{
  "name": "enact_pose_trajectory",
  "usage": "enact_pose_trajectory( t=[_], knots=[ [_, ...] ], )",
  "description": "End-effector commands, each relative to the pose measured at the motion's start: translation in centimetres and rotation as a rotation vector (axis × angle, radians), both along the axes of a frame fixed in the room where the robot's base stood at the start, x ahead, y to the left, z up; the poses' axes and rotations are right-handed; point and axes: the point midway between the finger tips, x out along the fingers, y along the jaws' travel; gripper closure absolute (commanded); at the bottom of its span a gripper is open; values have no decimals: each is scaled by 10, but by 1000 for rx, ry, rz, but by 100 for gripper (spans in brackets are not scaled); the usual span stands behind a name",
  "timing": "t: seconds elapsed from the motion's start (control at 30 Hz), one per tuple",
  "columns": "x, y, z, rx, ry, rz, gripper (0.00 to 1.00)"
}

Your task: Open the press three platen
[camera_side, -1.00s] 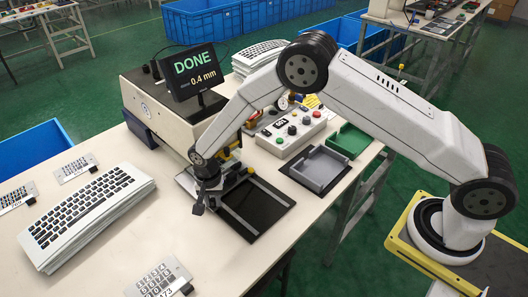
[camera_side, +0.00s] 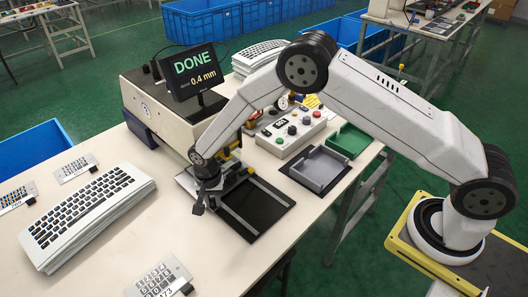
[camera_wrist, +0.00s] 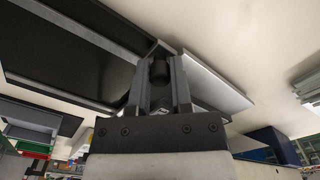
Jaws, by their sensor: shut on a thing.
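The press (camera_side: 165,110) is a cream machine with a tilted screen (camera_side: 195,72) reading DONE and 0.4 mm. A black plate with grey rails (camera_side: 262,210) lies in front of it. My gripper (camera_side: 199,206) is low at the press's front, at the near left corner of this plate. In the wrist view my gripper (camera_wrist: 159,85) is shut on a dark round knob (camera_wrist: 159,68) between its fingers. Grey-edged black panels (camera_wrist: 75,50) lie beside it. My wrist hides part of the press front, and I cannot tell how far the platen stands open.
A control box with buttons (camera_side: 290,133), a grey tray (camera_side: 318,168) and a green tray (camera_side: 350,140) stand to the right. Stacked keyboard films (camera_side: 90,215) lie at the left. Small keypad cards (camera_side: 158,280) lie near the front edge. The table (camera_side: 130,245) between them is clear.

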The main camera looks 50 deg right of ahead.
Motion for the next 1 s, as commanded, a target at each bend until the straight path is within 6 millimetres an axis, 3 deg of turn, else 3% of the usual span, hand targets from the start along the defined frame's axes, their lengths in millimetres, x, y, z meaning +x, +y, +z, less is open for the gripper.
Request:
enact_pose_trajectory(
  t=[0.57, 0.77, 1.0],
  knots=[
    [-9, 1, 1, 1, -1, 1, 100],
    [-29, 0, 2, 0, 0, 2, 100],
    [-66, 1, 1, -1, 2, 3, 100]
  ],
)
